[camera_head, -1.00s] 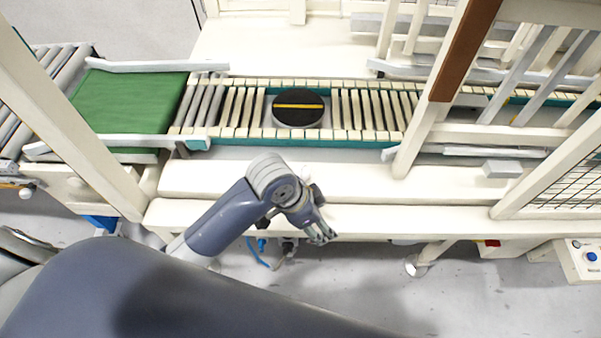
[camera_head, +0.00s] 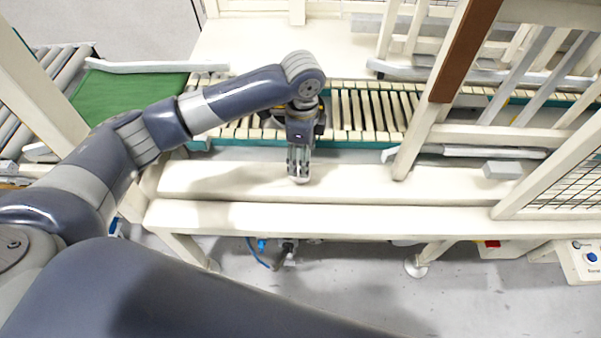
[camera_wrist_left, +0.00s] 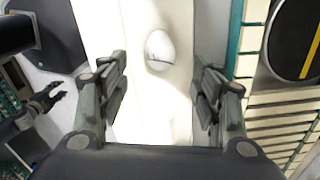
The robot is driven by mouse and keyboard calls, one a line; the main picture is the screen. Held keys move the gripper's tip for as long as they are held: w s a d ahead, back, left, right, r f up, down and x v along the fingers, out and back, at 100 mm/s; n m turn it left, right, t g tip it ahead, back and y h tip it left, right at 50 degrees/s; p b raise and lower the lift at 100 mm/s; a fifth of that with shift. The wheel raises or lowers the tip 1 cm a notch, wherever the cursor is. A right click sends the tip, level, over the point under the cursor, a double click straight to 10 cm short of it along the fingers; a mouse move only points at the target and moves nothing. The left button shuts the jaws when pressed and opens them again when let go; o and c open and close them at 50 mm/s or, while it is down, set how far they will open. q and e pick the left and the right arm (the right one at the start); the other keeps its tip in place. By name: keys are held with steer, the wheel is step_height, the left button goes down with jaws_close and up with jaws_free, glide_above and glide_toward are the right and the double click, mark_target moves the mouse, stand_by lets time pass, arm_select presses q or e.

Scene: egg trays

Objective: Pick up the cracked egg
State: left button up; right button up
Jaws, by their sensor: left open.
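A white egg (camera_wrist_left: 158,47) with a dark crack line low on its side lies on the cream ledge in the left wrist view. My left gripper (camera_wrist_left: 160,80) is open there, one finger on each side of the picture. The egg lies beyond the fingertips, roughly midway between them, and nothing is held. In the head view my left gripper (camera_head: 299,170) points down over the cream ledge (camera_head: 400,185) in front of the conveyor. I cannot clearly make out the egg in that view.
The roller conveyor (camera_head: 365,110) runs behind the ledge, with a green belt (camera_head: 125,98) at left. A black disc with a yellow stripe (camera_wrist_left: 290,42) shows in the wrist view. A cream post (camera_head: 425,135) and fence stand at right. The ledge right of my gripper is clear.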

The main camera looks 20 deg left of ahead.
arm_select(q)
step_height(320, 180, down, 7)
steer(key=shift+a+f+p, duration=0.1)
steer(key=shift+f+p, duration=0.1)
steer(key=shift+p, duration=0.3)
steer(key=c, duration=0.8)
